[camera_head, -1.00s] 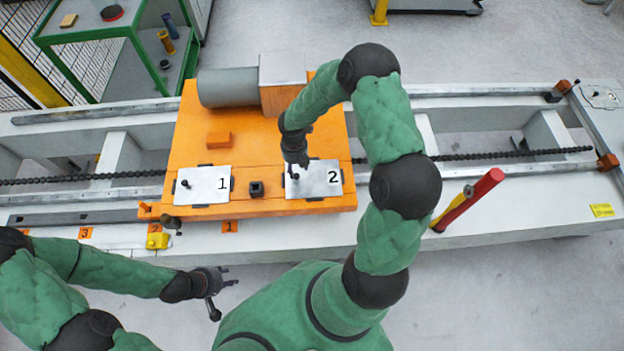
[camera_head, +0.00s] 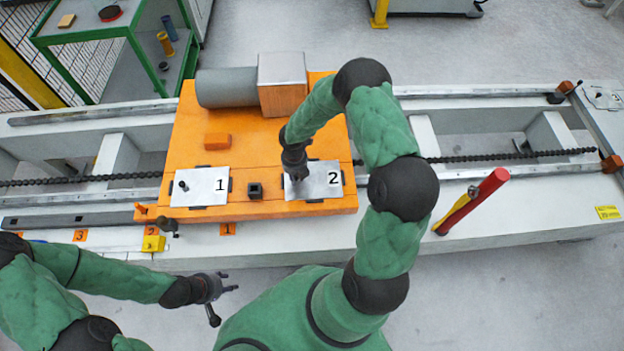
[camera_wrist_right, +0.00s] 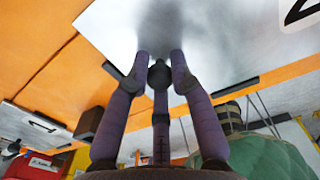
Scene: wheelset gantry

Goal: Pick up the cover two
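Cover two (camera_head: 322,186) is a flat silver plate marked "2", lying on the right front of the orange carriage (camera_head: 260,150). It also shows in the right wrist view (camera_wrist_right: 215,35). My right gripper (camera_head: 297,178) points down over the plate's left part and hides its knob in the head view. In the right wrist view its purple fingers (camera_wrist_right: 159,68) stand open around the dark knob (camera_wrist_right: 158,75), with small gaps visible beside it. My left gripper (camera_head: 226,290) is open and empty, in front of the bench. Cover one (camera_head: 203,187) lies left on the carriage.
A small black square socket (camera_head: 255,190) sits between the covers. A grey motor cylinder (camera_head: 227,88) and metal box (camera_head: 282,85) stand at the carriage's back. A red-and-yellow handle (camera_head: 474,201) rises right of the carriage. A green-framed table (camera_head: 128,32) stands at the back left.

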